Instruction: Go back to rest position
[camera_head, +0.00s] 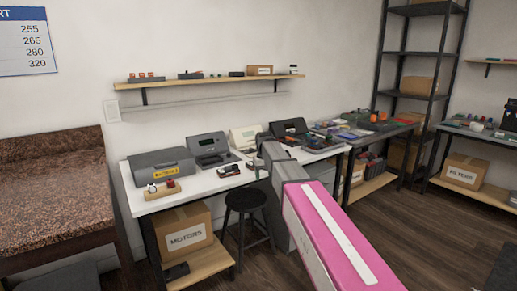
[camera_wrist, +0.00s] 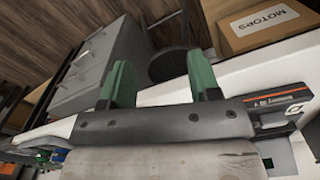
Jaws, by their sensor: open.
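My gripper (camera_wrist: 159,62) shows in the wrist view with its two green fingers well apart and nothing between them. In the wrist view it is over the edge of the white worktable, with the floor and the black stool beyond the fingertips. In the head view my pink and grey arm reaches out over the white worktable (camera_head: 140,205). The far end of the arm is near the devices at the table's back, and the fingers cannot be made out there.
A black stool (camera_head: 246,203) stands under the worktable's front edge, close to my arm. A cardboard MOTORS box (camera_head: 186,240) sits on the lower shelf. A grey toolbox (camera_head: 161,165) and several devices line the tabletop.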

